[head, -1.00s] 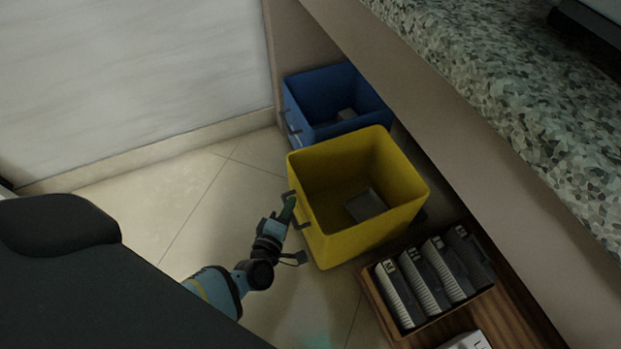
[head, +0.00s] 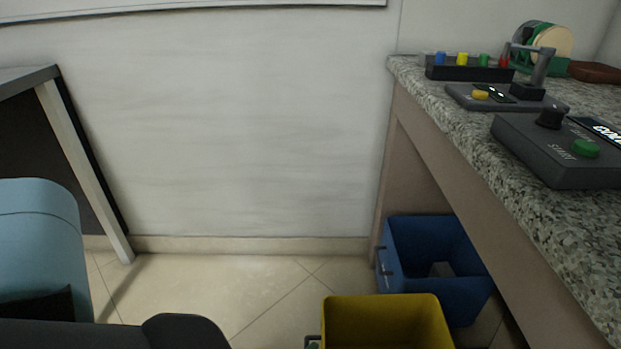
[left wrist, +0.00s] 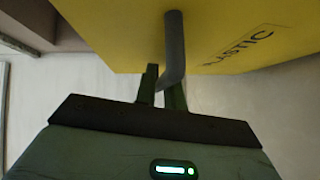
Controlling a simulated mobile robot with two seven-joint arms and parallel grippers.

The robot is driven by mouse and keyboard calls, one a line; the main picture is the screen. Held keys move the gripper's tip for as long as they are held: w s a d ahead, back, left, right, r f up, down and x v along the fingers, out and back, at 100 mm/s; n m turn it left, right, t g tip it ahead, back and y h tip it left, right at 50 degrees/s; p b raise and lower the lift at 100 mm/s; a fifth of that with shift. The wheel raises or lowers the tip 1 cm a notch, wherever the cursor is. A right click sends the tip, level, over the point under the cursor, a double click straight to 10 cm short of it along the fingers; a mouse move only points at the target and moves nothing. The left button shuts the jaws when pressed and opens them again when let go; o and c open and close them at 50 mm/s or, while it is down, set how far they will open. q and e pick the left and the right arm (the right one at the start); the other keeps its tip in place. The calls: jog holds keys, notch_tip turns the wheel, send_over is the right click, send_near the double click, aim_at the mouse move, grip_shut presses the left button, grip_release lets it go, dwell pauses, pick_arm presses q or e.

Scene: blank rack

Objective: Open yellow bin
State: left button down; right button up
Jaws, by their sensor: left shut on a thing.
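The yellow bin (head: 388,322) is at the bottom edge of the head view, cut off by the frame. Its open top shows, and it stands out from under the counter. In the left wrist view its yellow front (left wrist: 120,30), marked "PLASTIC", fills the top, with a grey bar handle (left wrist: 174,45) on it. My left gripper (left wrist: 163,88) has its green fingers either side of the handle's lower end and is shut on it. In the head view the gripper is almost wholly below the frame. My right gripper is not in view.
A blue bin (head: 440,255) stands behind the yellow one, partly under the granite counter (head: 455,125). Control boxes (head: 560,150) sit on the counter. The tiled floor (head: 200,290) to the left is clear up to the wall. A dark panel with a pale leg (head: 85,170) stands at far left.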

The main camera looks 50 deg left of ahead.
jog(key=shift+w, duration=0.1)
pick_arm(q)
jog(key=c, duration=1.5)
grip_release()
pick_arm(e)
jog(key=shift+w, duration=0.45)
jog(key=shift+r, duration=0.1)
